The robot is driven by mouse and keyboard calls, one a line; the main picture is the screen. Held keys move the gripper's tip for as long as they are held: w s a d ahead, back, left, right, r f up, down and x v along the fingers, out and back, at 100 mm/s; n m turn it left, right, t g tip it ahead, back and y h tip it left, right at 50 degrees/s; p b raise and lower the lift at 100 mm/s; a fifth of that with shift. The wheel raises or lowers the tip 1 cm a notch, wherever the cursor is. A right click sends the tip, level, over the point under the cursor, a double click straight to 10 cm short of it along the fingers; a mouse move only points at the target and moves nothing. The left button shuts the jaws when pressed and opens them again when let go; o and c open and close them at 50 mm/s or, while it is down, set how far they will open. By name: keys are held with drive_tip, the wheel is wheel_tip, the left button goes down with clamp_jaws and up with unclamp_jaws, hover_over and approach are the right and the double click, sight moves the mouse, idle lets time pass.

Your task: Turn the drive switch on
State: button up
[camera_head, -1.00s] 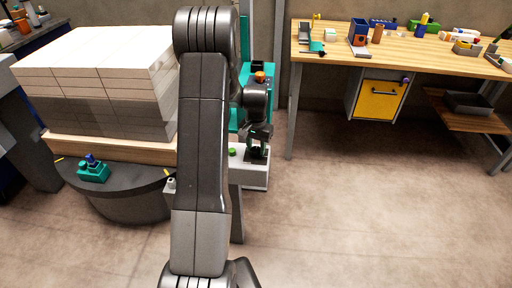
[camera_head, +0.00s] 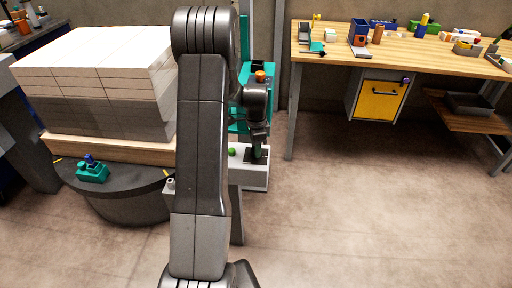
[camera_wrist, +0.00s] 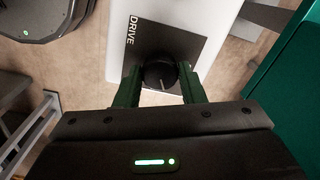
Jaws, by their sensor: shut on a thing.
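The drive switch (camera_wrist: 160,74) is a round black knob with a pale pointer line, on a dark plate (camera_wrist: 172,42) marked DRIVE, on a light box. In the wrist view my gripper (camera_wrist: 160,86) has its two dark green fingers on either side of the knob, shut on it. In the head view my gripper (camera_head: 257,150) points down at the top of the white control box (camera_head: 252,178), and the knob is hidden there. The pointer line runs toward the bottom of the wrist view, slightly tilted.
A green button (camera_head: 232,152) sits left of my gripper on the box. A teal machine (camera_head: 243,75) stands behind. A round grey table (camera_head: 125,188) and stacked reams (camera_head: 95,75) are at left. A workbench (camera_head: 400,52) is at right, with clear floor before it.

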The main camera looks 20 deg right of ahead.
drive_tip(key=m, duration=0.5)
drive_tip(key=shift+m, duration=0.4)
idle(0.4)
drive_tip(key=o, duration=1)
drive_tip(key=shift+r, duration=0.1)
wheel_tip(320, 180, up, 14)
drive_tip(key=shift+p, duration=0.3)
drive_tip(key=shift+f, duration=0.25)
wheel_tip(320, 180, down, 14)
drive_tip(key=shift+r+b, duration=0.15)
drive_tip(key=shift+b, duration=0.3)
drive_tip(key=shift+r, duration=0.1)
